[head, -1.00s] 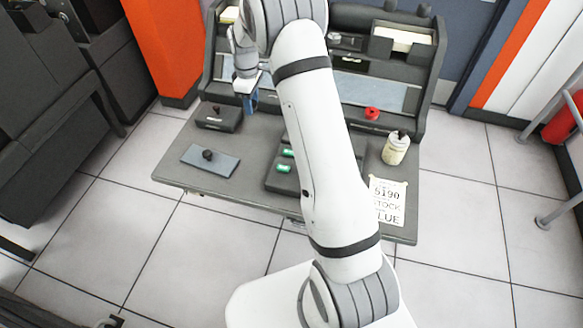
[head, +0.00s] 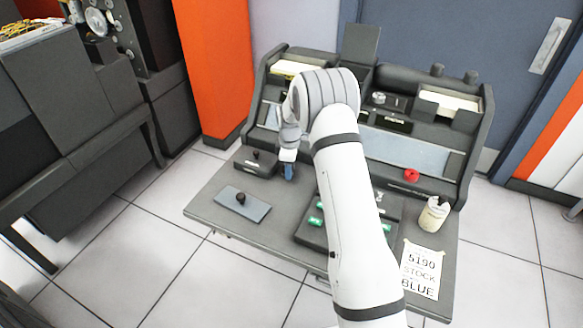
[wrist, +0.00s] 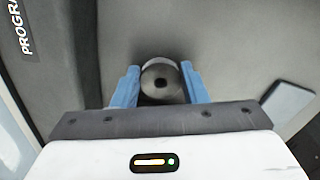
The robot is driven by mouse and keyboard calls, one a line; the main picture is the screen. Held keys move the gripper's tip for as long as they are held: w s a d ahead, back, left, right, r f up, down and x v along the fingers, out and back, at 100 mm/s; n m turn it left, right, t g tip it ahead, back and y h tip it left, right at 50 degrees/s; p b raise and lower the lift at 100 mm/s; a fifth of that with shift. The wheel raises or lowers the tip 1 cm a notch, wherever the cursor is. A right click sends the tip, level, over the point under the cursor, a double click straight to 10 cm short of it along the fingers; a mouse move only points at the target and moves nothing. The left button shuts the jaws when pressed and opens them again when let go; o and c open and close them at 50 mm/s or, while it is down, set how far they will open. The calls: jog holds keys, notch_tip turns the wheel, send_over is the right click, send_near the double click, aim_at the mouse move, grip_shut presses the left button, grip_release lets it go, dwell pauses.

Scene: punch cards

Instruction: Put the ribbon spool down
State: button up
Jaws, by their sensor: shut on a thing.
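The ribbon spool (wrist: 161,82) shows in the wrist view as a grey round thing with a dark hole in its middle. My gripper (wrist: 160,88) is shut on it, with one blue finger at each side. The spool cannot be made out in the head view. I cannot tell whether its underside touches the desk.
A flat blue-grey plate with a black knob (head: 243,206) lies at the desk's front left. My arm partly hides a dark panel with green keys (head: 314,228). A red knob (head: 411,175), a bottle (head: 433,214) and a printed sheet (head: 421,268) are at the right.

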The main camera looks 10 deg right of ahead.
jog(key=shift+f, duration=0.25)
jog(key=o, duration=0.9)
jog(key=shift+r, duration=0.1)
jog(key=shift+o, duration=0.2)
